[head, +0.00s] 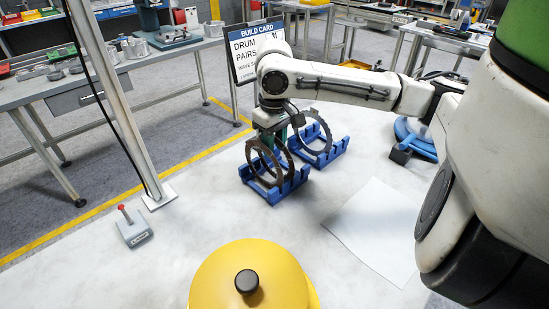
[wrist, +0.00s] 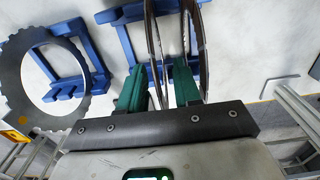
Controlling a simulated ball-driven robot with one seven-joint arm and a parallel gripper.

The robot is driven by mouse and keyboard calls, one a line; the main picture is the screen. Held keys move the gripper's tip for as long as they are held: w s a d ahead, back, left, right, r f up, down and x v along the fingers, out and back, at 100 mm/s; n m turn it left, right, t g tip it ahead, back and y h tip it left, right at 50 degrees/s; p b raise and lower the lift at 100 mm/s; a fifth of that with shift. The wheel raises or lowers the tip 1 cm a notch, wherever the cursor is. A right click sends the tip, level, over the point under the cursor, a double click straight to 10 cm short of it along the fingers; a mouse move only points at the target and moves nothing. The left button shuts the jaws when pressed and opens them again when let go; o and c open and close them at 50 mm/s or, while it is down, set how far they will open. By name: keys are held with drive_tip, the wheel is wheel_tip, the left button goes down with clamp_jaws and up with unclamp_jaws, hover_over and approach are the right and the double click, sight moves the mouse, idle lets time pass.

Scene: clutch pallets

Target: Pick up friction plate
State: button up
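Dark thin friction plates (head: 254,163) stand on edge in the front blue cradle (head: 273,194); there appear to be two rings. In the wrist view the friction plates (wrist: 151,40) are seen nearly edge-on. My gripper (head: 280,140) is lowered over this cradle from above. Its green fingers (wrist: 160,85) are apart, with a plate's thin rim running between them. The right finger overlaps the second rim in the picture, and I cannot tell whether it touches it. I see no finger closed on a plate.
A grey toothed ring (head: 328,140) stands in a second blue cradle (head: 332,156) just behind. A yellow dome (head: 240,280), a red-knobbed box (head: 133,228), a white sheet (head: 375,230) and a post (head: 115,100) are around. The left tabletop is mostly clear.

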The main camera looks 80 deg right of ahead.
drive_tip(key=shift+c, duration=0.3)
clamp_jaws()
idle(0.3)
